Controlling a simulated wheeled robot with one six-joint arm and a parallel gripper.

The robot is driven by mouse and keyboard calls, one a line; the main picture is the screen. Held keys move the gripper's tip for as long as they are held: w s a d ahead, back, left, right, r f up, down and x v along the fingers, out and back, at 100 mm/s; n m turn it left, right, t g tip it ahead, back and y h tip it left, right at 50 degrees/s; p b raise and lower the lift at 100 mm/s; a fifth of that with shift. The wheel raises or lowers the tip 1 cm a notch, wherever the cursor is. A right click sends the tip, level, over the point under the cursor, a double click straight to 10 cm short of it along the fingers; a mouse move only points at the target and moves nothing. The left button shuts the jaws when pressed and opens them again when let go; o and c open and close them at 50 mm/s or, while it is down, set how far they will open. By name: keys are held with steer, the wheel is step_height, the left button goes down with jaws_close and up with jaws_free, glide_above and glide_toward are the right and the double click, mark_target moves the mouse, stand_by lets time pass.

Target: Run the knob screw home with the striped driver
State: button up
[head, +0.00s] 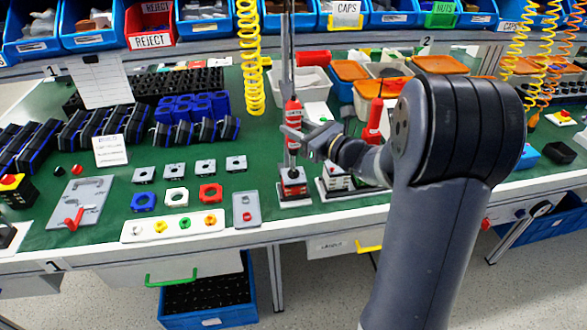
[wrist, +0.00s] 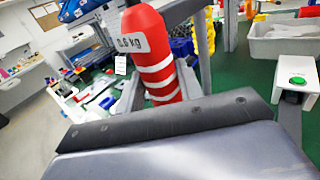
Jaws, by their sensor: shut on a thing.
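My gripper (head: 294,137) is shut on the striped driver (head: 293,112), a red upright tool with white bands that hangs on a line at the left station. The screw is too small to make out. In the wrist view the tip is hidden behind my gripper.
A second red driver (head: 374,120) and another switch on a stand (head: 335,181) are to the right. A grey tray (head: 246,209) and a white tray of coloured knobs (head: 145,230) lie to the left. A white bin (head: 301,82) and orange-lidded boxes (head: 350,70) stand behind.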

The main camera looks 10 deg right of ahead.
mark_target(300, 116)
steer(key=shift+r+p, duration=1.05)
steer(key=shift+r, duration=0.75)
steer(key=o, duration=1)
steer(key=shift+v, duration=3.55)
